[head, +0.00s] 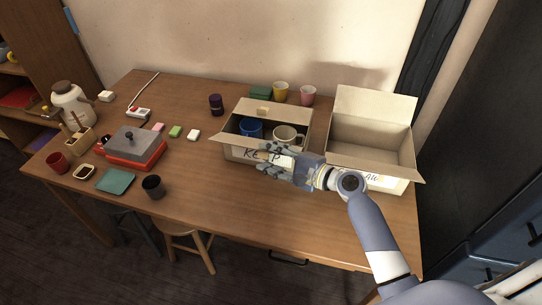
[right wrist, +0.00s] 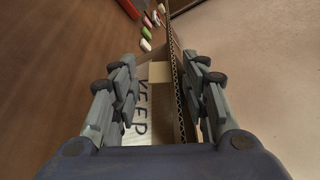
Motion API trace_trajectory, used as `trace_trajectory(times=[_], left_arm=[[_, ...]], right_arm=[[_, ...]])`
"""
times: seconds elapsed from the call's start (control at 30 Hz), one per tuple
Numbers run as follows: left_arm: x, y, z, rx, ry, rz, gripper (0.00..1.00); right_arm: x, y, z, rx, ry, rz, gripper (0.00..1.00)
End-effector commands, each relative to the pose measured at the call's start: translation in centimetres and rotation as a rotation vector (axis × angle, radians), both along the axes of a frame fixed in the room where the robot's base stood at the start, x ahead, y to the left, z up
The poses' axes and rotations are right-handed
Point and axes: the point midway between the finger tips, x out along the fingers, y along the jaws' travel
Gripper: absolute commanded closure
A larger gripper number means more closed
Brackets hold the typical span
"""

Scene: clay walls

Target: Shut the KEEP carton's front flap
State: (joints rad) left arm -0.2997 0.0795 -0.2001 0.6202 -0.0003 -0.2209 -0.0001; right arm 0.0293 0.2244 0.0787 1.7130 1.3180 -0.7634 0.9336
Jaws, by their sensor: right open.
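The KEEP carton (head: 238,154) stands on the table with its top partly open. A blue mug (head: 250,128) and a cream mug (head: 284,134) show inside it. Its back panel (head: 282,112) lies over the rear of the opening. My right gripper (head: 277,158) is at the carton's front and hides part of the KEEP lettering and the front flap. In the right wrist view the open fingers (right wrist: 160,95) stand either side of a corrugated cardboard edge (right wrist: 176,75), with the KEEP label (right wrist: 141,108) beside it. I cannot tell whether they touch it. My left gripper is out of view.
A second open carton (head: 372,133) stands close on the right, its flaps spread. Pink (head: 307,95) and yellow (head: 280,92) cups stand behind the KEEP carton. A red-based appliance (head: 136,147) and small items are on the left. The table's front right is clear.

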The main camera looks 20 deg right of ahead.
Motion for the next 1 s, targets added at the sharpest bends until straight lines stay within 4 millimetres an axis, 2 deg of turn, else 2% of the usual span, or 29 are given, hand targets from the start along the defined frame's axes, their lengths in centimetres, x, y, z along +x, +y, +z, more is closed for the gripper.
trace_trajectory(times=[0.17,0.37,1.0], left_arm=[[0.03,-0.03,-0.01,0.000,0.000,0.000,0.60],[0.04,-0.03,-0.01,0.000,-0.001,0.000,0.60],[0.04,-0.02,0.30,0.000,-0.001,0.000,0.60]], right_arm=[[-0.01,0.01,-0.02,0.000,0.000,0.000,0.58],[-0.02,-0.01,-0.02,0.001,0.001,0.000,1.00],[-0.06,0.00,-0.03,0.006,0.012,0.001,1.00]])
